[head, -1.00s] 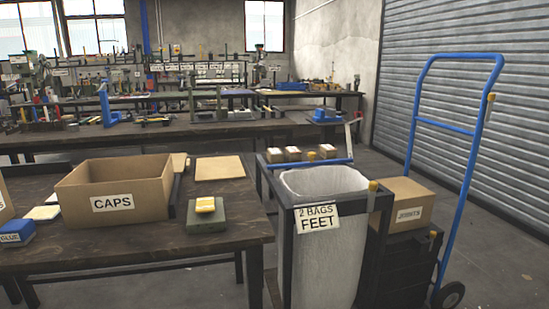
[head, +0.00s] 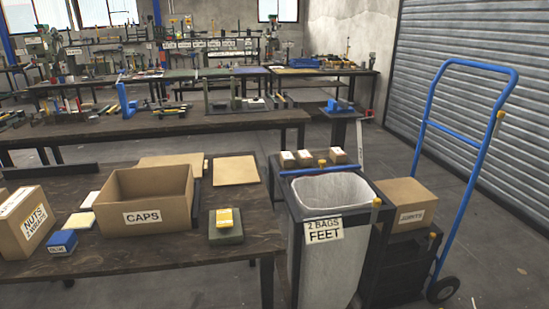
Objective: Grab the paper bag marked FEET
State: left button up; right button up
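A metal-framed stand (head: 366,240) holds an open whitish sack or liner (head: 327,188). A sign reading "2 BAGS FEET" (head: 324,230) is on its front. I cannot see inside the sack far enough to tell what it holds. No separate paper bag marked FEET shows. Neither of my grippers is in the head view.
A dark table (head: 150,258) at left carries a CAPS box (head: 145,200), a NUTS box (head: 27,222), a blue GLUE box (head: 62,242) and flat boards. A JOINTS box (head: 407,204) and a blue hand truck (head: 462,155) stand right. Small boxes (head: 304,158) sit behind the sack.

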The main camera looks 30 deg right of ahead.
aim_at(287, 159)
jog(key=l+u, duration=0.65)
jog(key=u, duration=0.15)
jog(key=k+l+u, duration=0.1)
jog(key=l+u, duration=0.2)
jog(key=l, duration=0.6)
